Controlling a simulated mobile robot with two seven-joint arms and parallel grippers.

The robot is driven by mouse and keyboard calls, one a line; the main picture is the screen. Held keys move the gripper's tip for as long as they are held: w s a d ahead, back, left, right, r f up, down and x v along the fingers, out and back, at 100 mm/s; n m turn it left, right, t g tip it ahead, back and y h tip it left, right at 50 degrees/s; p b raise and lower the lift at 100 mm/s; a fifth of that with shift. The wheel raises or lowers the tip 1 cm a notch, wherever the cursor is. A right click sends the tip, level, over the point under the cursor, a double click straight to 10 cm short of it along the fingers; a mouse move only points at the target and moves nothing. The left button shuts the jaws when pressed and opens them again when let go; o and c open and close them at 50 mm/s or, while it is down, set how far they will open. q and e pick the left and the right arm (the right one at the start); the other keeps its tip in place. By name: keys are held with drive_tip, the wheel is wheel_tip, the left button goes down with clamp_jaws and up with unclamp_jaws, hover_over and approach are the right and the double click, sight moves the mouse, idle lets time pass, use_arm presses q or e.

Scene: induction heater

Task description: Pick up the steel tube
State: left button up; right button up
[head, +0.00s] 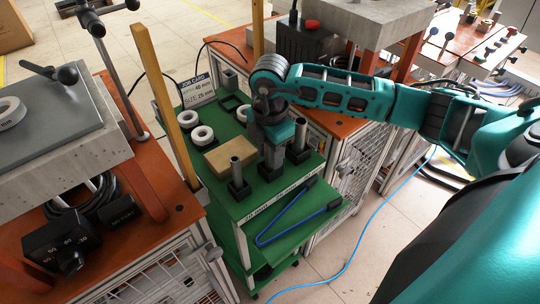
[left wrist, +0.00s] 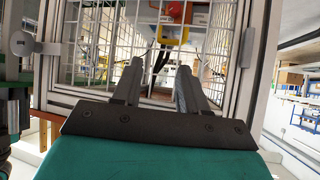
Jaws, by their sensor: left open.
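On the green cart top, a steel tube (head: 236,169) stands upright in a black square holder at the front left. Another steel tube (head: 299,137) stands upright in a black holder at the right. My right gripper (head: 271,168) points down between these two tubes, low over the cart. Its fingers are seen nearly edge-on, so I cannot tell whether they are open or hold anything; what is directly beneath is hidden. My left gripper (left wrist: 160,82) is open and empty in the left wrist view, facing a wire-mesh cabinet door (left wrist: 85,45). It is outside the head view.
A tan block (head: 230,154), white rings (head: 202,135) and blue-handled tongs (head: 300,222) lie on the cart. A wooden post (head: 165,105) rises at its left. Orange-topped benches (head: 155,215) flank the cart. A blue cable (head: 375,215) crosses the floor.

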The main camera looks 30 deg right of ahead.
clamp_jaws()
idle(0.3)
wheel_tip(320, 180, up, 28)
drive_tip(key=p, duration=0.2)
drive_tip(key=shift+f+p, duration=0.2)
drive_tip(key=shift+p, duration=0.2)
idle(0.6)
